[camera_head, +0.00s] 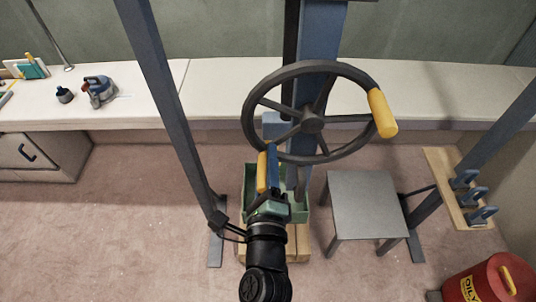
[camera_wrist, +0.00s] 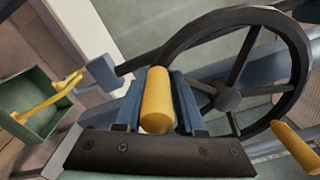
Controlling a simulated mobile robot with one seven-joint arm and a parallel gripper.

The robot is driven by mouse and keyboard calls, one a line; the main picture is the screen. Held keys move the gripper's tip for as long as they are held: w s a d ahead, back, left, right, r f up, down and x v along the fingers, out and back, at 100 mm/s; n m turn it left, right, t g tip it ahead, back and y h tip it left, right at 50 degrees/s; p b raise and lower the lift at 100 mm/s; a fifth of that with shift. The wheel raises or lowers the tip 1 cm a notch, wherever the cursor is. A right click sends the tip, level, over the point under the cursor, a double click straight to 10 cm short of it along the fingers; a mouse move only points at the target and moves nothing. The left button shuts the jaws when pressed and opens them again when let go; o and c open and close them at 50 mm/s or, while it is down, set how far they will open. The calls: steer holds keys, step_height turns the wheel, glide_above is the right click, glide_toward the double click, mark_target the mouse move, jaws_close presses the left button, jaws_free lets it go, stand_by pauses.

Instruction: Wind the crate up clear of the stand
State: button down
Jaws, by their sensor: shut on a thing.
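A dark hand wheel (camera_head: 312,122) is mounted on a blue post, with a yellow handle (camera_head: 382,112) on its right rim. The wheel (camera_wrist: 229,98) and its handle (camera_wrist: 296,150) also show in the wrist view. My gripper (camera_head: 268,165) is below left of the wheel, its blue fingers shut on a separate yellow grip (camera_wrist: 157,100). What this grip joins is hidden. The green crate (camera_head: 301,211) is behind my gripper, above a pale wooden stand (camera_head: 303,245). I cannot tell whether they touch. In the wrist view the crate (camera_wrist: 42,135) shows a yellow hook or sling (camera_wrist: 45,102).
A grey stool (camera_head: 365,200) stands right of the crate. A wooden rack (camera_head: 445,180) with blue clips and a red bin (camera_head: 490,285) are farther right. A long white bench (camera_head: 220,95) runs behind, with a blue-grey tool (camera_head: 98,90) at left. Dark slanting posts flank the wheel.

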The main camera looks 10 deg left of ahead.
steer(key=shift+s+a+r+m+p, duration=0.2)
steer(key=shift+a+r+m+p, duration=0.6)
steer(key=shift+a+r+p, duration=0.3)
steer(key=c, duration=0.6)
jaws_free()
steer(key=shift+c, duration=0.2)
steer(key=shift+f, duration=0.1)
steer(key=shift+d, duration=0.1)
steer(key=b, duration=0.6)
glide_toward(255, 146)
steer(key=a+v, duration=0.1)
steer(key=v, duration=0.2)
steer(key=shift+s+d, duration=0.8)
steer(key=shift+s, duration=0.15)
steer(key=shift+f, duration=0.1)
